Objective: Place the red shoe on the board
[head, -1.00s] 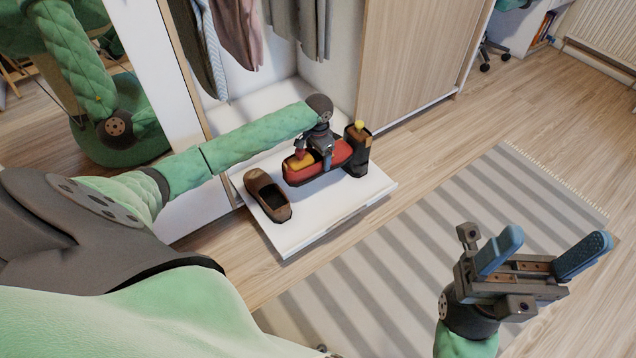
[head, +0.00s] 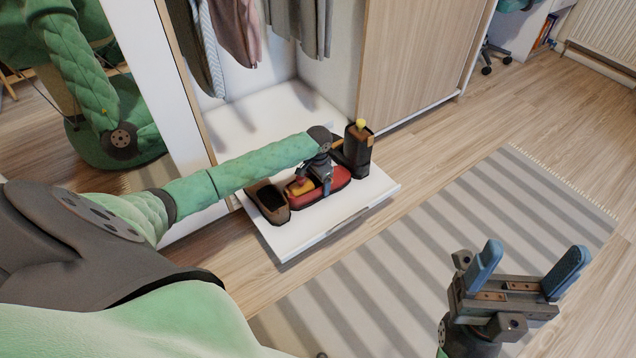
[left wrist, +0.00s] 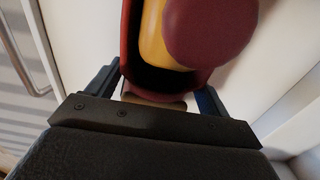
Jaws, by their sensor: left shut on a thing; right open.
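The red shoe (head: 338,178) is on or just above the white board (head: 300,236), between a brown shoe (head: 270,203) and a black boot (head: 358,150). I cannot tell whether its sole touches the board. My left gripper (head: 324,184) is shut on the red shoe, its fingers on either side. In the left wrist view the red shoe (left wrist: 126,50) sits beyond the fingers, with a yellow part (left wrist: 155,35) and a dark red round part in its opening. My right gripper (head: 527,272) is open and empty above the striped rug.
The board is pulled out of a wardrobe with hanging clothes (head: 235,40) above it. A wooden door panel (head: 415,55) stands behind to the right, a mirror (head: 70,95) to the left. The board's front strip is clear. A striped rug (head: 450,220) lies to the right.

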